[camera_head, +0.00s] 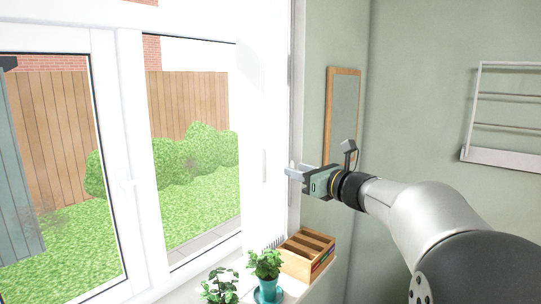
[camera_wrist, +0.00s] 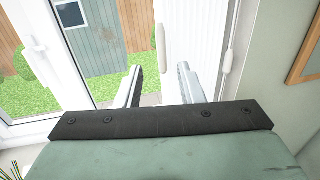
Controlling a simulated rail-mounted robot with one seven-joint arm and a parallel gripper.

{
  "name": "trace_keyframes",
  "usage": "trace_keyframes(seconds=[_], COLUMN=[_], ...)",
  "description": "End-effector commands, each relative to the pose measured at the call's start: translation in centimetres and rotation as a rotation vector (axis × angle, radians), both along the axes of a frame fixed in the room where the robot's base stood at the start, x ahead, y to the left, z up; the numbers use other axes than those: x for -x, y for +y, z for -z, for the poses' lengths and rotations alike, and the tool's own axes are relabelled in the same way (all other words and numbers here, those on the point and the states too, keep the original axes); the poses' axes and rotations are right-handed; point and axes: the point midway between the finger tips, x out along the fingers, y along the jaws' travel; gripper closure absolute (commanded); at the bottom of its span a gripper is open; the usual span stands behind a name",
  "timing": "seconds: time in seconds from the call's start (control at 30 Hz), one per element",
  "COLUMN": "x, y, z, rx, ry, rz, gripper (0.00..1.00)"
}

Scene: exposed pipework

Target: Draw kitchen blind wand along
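A white vertical blind (camera_head: 262,110) is gathered in a stack at the right side of the window; it also shows in the wrist view (camera_wrist: 196,40). A pale, slim upright grip that looks like the wand (camera_head: 264,165) hangs at the blind's front. In the wrist view, this grip (camera_wrist: 160,48) appears beyond and between my fingertips, touching neither. My gripper (camera_head: 291,171) is open and empty, pointing left toward the blind, with a gap to the grip in the head view. Both fingers show apart in the wrist view (camera_wrist: 160,72).
A second pale upright piece (camera_wrist: 228,61) hangs right of my fingers, near the wall. A wooden box (camera_head: 308,254) and potted plants (camera_head: 266,265) stand on the sill below.

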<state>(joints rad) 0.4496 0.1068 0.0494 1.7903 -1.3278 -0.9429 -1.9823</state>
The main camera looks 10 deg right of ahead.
Motion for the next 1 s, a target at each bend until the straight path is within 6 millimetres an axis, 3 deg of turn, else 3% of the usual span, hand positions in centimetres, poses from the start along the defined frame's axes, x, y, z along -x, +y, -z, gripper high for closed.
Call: trace_keyframes(seconds=[0.4, 0.6, 0.8, 1.0], x=[-8.2, -11.2, -12.7, -12.9], y=[4.5, 6.1, 7.0, 7.1], z=[-0.3, -0.2, -0.1, 0.0], rx=[-0.005, -0.004, -0.004, -0.004], ry=[0.005, 0.003, 0.002, 0.002], rz=[-0.001, 0.001, 0.002, 0.003], gripper=[0.65, 0.65, 0.65, 0.65])
